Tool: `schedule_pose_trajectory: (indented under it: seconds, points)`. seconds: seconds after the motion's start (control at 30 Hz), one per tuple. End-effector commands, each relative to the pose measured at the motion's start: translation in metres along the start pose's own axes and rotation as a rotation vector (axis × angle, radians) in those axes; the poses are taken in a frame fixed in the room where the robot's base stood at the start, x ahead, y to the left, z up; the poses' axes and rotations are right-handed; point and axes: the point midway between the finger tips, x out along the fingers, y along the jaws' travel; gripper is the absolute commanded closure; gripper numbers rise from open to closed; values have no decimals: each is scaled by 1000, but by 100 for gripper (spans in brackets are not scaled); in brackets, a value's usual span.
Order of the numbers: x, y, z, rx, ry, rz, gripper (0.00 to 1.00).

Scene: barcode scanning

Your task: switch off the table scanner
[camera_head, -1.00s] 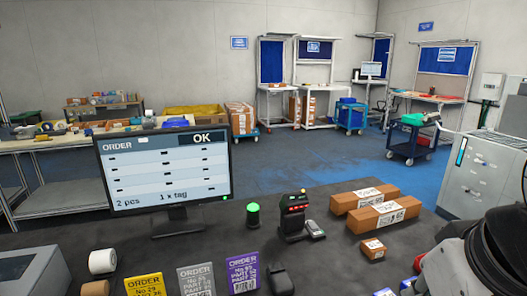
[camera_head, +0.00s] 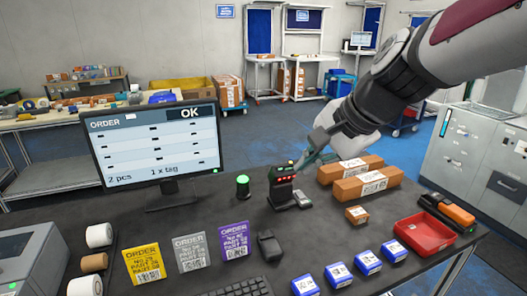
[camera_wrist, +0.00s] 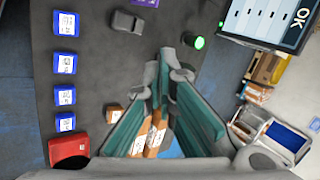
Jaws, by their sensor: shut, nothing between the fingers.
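The table scanner (camera_head: 282,188) is a small dark upright device on the table, with red lights and a green light near its top. A small grey part lies at its right foot. My gripper (camera_head: 301,165) points down and left, with its fingertips at the upper right of the scanner; I cannot tell whether they touch it. In the wrist view my gripper (camera_wrist: 163,62) shows its fingertips together and nothing between them. There the scanner is mostly or wholly hidden behind the fingers.
A green lamp (camera_head: 242,186) stands just left of the scanner. Two long cartons (camera_head: 366,184) lie to its right, with a small box (camera_head: 357,214) in front. The monitor (camera_head: 152,145) reads OK. Order cards, a red tray (camera_head: 424,234) and blue boxes (camera_head: 368,263) are nearer.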

Motion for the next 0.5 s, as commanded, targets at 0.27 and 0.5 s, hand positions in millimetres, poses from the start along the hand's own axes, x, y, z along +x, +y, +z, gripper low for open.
schedule_pose_trajectory:
  seconds: [0.27, 0.5]
  points:
    - [55, -64, -46, 516, -72, -112, 100]
    - [109, -100, -95, 987, -138, -191, 100]
